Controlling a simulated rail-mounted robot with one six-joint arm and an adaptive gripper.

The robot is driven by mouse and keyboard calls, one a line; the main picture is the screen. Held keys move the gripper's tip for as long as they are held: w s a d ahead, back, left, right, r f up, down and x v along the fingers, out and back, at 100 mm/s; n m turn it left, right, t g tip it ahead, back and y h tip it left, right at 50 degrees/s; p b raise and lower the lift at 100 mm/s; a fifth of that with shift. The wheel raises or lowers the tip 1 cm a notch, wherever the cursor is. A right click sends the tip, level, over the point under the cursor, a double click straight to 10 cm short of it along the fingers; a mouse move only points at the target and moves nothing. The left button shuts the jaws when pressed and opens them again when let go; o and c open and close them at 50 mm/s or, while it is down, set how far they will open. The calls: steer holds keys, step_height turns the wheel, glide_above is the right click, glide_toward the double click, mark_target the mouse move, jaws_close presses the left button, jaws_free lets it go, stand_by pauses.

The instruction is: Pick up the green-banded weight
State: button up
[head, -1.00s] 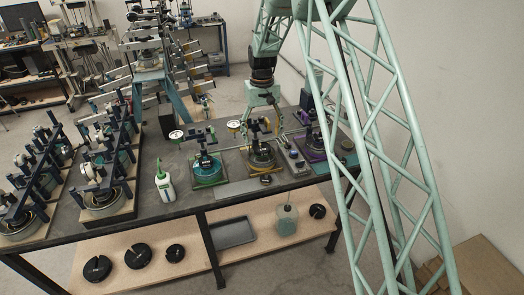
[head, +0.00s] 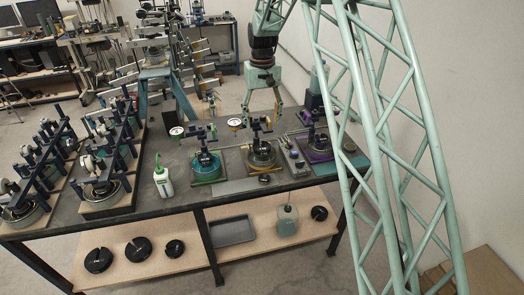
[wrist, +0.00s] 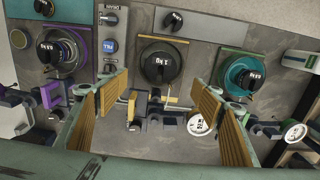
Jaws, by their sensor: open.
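My gripper (head: 263,112) points down, open and empty, above the middle lever frame; its ribbed pads stand apart in the wrist view (wrist: 160,92). A black weight (wrist: 241,77) sits in the teal dish of the green-trimmed frame, right in the wrist view; it also shows in the head view (head: 205,158), left of my gripper. Another black weight (wrist: 160,63) sits in the middle, yellow-trimmed frame, between and beyond my fingertips. A third (wrist: 55,49) sits in the purple-trimmed frame. I cannot clearly make out a green band on any weight.
A small dark weight (wrist: 172,20) lies on the bench before the middle frame. A white bottle (head: 163,180) stands left of the green-trimmed frame. Several black slotted weights (head: 138,250) lie on the lower shelf (head: 185,272). Lever arms and posts crowd the space below my gripper.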

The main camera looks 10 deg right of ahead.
steer(key=shift+r, duration=0.3)
steer(key=shift+a, duration=0.1)
steer(key=shift+f, duration=0.15)
glide_above(262, 149)
steer(key=w, duration=0.2)
steer(key=shift+s+d+f, duration=0.1)
steer(key=shift+f, duration=2)
steer(key=shift+d+f, duration=0.1)
steer(key=shift+f, duration=2)
steer(key=shift+f+p, duration=0.65)
steer(key=shift+f, duration=1.95)
steer(key=shift+c, duration=0.2)
steer(key=shift+r, duration=0.1)
steer(key=c, duration=1.4)
